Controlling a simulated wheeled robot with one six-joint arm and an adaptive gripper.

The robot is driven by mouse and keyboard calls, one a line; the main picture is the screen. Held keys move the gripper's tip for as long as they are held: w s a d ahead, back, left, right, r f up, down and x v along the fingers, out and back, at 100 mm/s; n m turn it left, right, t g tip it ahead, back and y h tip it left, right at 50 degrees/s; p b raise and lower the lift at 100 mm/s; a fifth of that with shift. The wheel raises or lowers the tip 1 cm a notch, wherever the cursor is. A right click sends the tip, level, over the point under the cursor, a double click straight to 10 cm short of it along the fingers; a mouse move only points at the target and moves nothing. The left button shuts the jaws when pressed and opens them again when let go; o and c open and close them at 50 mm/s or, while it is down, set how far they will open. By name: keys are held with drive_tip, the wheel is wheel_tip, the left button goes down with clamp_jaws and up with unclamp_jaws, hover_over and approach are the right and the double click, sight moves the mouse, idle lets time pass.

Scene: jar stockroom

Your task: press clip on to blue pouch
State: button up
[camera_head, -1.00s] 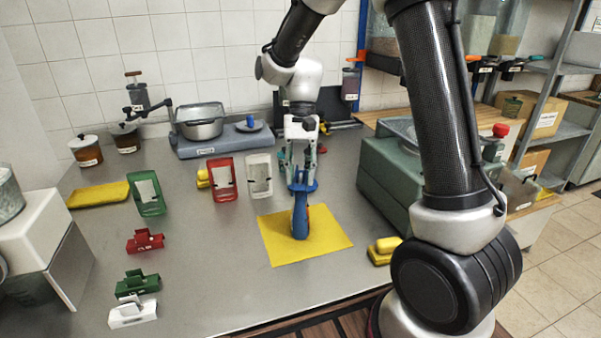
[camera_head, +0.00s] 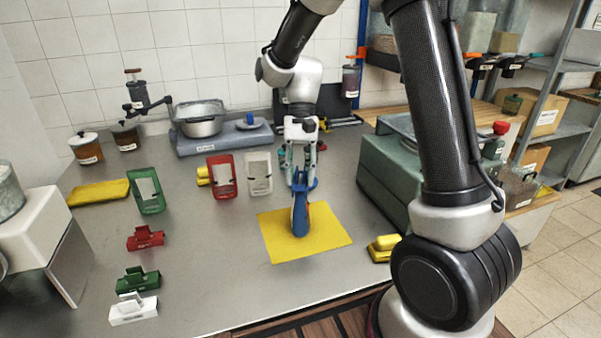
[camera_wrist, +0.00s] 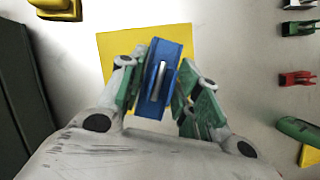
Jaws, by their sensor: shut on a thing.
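The blue pouch (camera_head: 300,219) stands upright on a yellow mat (camera_head: 331,238), with some red at its right edge. My gripper (camera_head: 302,172) points down above it, shut on the blue clip (camera_head: 303,184). The clip is at the pouch's top edge; I cannot tell whether it grips the edge. In the wrist view the blue clip (camera_wrist: 155,103) lies between the green finger pads of my gripper (camera_wrist: 160,88), over the yellow mat (camera_wrist: 118,45). The clip hides most of the pouch there.
Green (camera_head: 150,208), red (camera_head: 222,192) and white pouches (camera_head: 259,188) stand behind and left. Red (camera_head: 145,238), green (camera_head: 138,279) and white clips (camera_head: 133,309) lie at left. A green machine (camera_head: 388,185) borders the right; a yellow block (camera_head: 382,248) lies before it.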

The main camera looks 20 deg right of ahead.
drive_tip(key=shift+f, duration=0.35)
idle(0.6)
drive_tip(key=o, duration=1.3)
drive_tip(key=shift+r, duration=0.1)
drive_tip(key=shift+r, duration=3.4)
clamp_jaws()
